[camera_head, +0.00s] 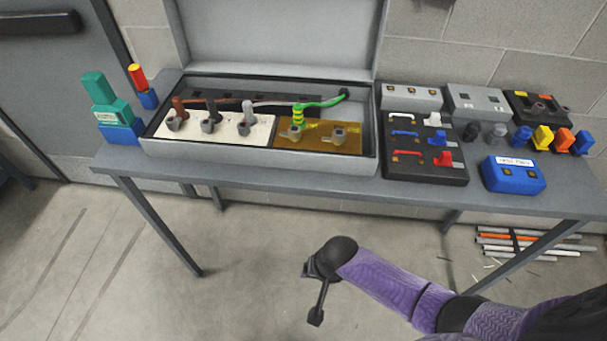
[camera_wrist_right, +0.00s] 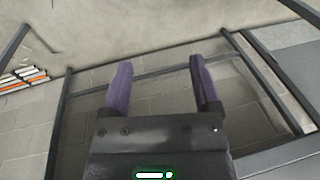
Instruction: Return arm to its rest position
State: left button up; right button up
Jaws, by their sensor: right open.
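My right arm, in a purple sleeve, comes in from the lower right of the head view. Its gripper (camera_head: 314,291) is in front of the table and below its top, over the bare floor, touching nothing. In the right wrist view the gripper (camera_wrist_right: 157,64) shows two purple fingers spread well apart with nothing between them. Past the fingers are the table's legs and rails, the floor and the block wall. My left arm and gripper are not in view.
A grey table (camera_head: 240,180) stands ahead. It bears an open case (camera_head: 260,158), a black switch panel (camera_head: 425,170), a blue box (camera_head: 513,176) and a green tool (camera_head: 103,112). Pipes (camera_head: 530,242) lie at right under the table. The floor in front is clear.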

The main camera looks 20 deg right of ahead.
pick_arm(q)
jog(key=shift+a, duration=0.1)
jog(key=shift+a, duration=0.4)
pick_arm(e)
jog(key=s+d+f+n, duration=0.1)
jog(key=s+f, duration=0.3)
jog(key=s, duration=0.5)
jog(key=s+d+f+n+g+h, duration=0.1)
jog(key=s+f+n, duration=0.3)
jog(key=s, duration=0.5)
jog(key=s+d+f+n, duration=0.3)
jog(key=s+f, duration=0.2)
jog(key=s, duration=0.4)
jog(key=shift+s+d+h, duration=0.2)
jog(key=shift+h, duration=0.1)
